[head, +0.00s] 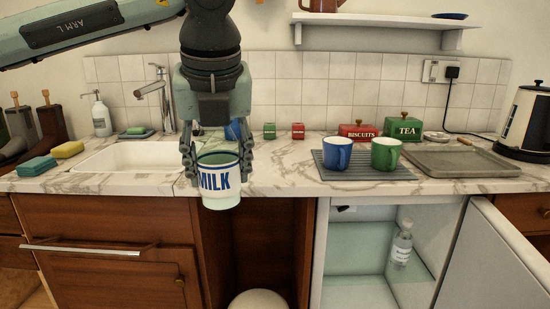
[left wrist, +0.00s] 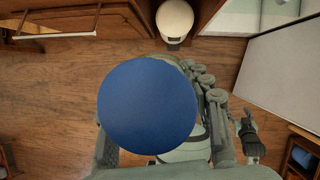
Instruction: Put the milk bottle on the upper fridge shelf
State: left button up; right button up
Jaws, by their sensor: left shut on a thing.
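The milk bottle (head: 221,199) is pale with blue MILK lettering. It hangs upright in front of the counter edge, left of the fridge. My left gripper (head: 218,172) points down and is shut on it. In the left wrist view, a round blue top (left wrist: 148,108) fills the space between the fingers and hides much below. The fridge (head: 321,250) stands under the counter at right, its door (head: 495,255) open. A clear bottle (head: 401,248) stands inside at the right; the shelf levels are hard to tell apart. My right gripper (left wrist: 248,135) seems to show low in the wrist view, its jaws unclear.
A blue mug (head: 337,154) and a green mug (head: 386,154) stand on a grey mat (head: 335,172) above the fridge. A metal tray (head: 460,162) and a kettle (head: 526,122) are further right. A white rounded bin (head: 258,300) stands below, left of the fridge.

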aim_at(205, 204)
pick_arm(q)
jog(key=a+f+m+h, duration=0.1)
jog(key=f+m, duration=0.1)
jog(key=m, duration=0.1)
jog(key=a+f+m+h, duration=0.1)
jog(key=f+m, duration=0.1)
jog(key=m, duration=0.2)
jog(key=f+m+h, duration=0.2)
jog(key=m, duration=0.1)
jog(key=shift+w+a+f+m+g, duration=0.3)
jog(key=shift+w+a+f+g, duration=0.05)
jog(key=shift+w+a+g, duration=0.05)
jog(key=s+a+f+m+g+y, duration=0.1)
jog(key=s+a+f+m+g, duration=0.1)
jog(key=f+m, duration=0.7)
jog(key=s+a+f+m+g+y+p, duration=0.1)
jog(key=a+f+m+g, duration=0.4)
jog(key=m, duration=1.4)
notch_tip(205, 204, down, 4)
jog(key=shift+s+r+g+y, duration=0.1)
jog(key=shift+s+g+y, duration=0.25)
jog(key=shift+g+y, duration=0.15)
pick_arm(e)
notch_tip(205, 204, down, 4)
jog(key=shift+w+a+r, duration=0.1)
jog(key=shift+r, duration=0.05)
pick_arm(q)
jog(key=shift+a, duration=0.15)
